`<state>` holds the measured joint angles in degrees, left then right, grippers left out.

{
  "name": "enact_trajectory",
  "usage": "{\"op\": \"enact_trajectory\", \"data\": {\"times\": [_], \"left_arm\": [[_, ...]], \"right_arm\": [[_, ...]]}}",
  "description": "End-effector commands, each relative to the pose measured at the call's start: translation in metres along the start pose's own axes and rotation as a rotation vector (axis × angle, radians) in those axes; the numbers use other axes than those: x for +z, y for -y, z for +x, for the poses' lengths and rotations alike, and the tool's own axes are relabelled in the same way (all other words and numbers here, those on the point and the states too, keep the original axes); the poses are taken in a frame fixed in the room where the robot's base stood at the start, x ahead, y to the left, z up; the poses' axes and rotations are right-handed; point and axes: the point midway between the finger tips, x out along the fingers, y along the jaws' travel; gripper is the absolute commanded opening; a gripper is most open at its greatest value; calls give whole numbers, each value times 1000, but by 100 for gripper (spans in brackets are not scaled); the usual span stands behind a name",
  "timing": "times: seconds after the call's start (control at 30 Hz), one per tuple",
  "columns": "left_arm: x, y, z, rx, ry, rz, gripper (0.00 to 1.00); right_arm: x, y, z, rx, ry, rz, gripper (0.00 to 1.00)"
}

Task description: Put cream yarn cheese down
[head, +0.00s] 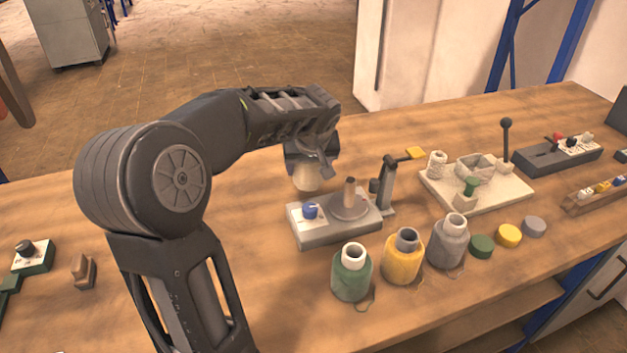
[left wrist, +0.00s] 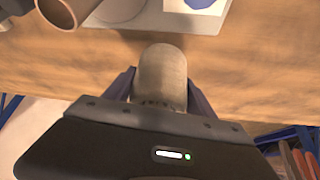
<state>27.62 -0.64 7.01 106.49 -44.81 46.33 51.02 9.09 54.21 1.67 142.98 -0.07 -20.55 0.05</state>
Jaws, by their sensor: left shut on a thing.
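The cream yarn cheese (head: 306,178) is a pale, short cylinder under my left gripper (head: 308,165), near the back of the bench. My left gripper is shut on it, with one finger on each side; the left wrist view shows the cheese (left wrist: 162,76) between the fingers of the gripper (left wrist: 160,90). Its lower end is close to the bench top, but I cannot tell whether it touches. The upper part of the cheese is hidden by the gripper in the head view. My right gripper is not in view.
A grey winder with a blue knob (head: 335,218) and a brown spindle stands just in front of the cheese. A cream board (head: 490,195) lies to the right. The bench left of the cheese (head: 240,195) is clear.

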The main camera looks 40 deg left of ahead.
Motion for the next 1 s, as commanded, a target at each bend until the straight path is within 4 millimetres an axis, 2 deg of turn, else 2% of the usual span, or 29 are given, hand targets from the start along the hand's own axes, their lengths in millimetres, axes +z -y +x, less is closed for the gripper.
{"op": "enact_trajectory", "data": {"times": [0.37, 0.63, 1.0], "left_arm": [[3, 0, 5, 1, -1, 0, 16], [19, 0, 34, 1, 0, 1, 16], [21, -1, 37, 2, -2, 0, 16]], "right_arm": [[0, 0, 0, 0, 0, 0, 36], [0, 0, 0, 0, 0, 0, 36], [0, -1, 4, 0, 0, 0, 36]]}}
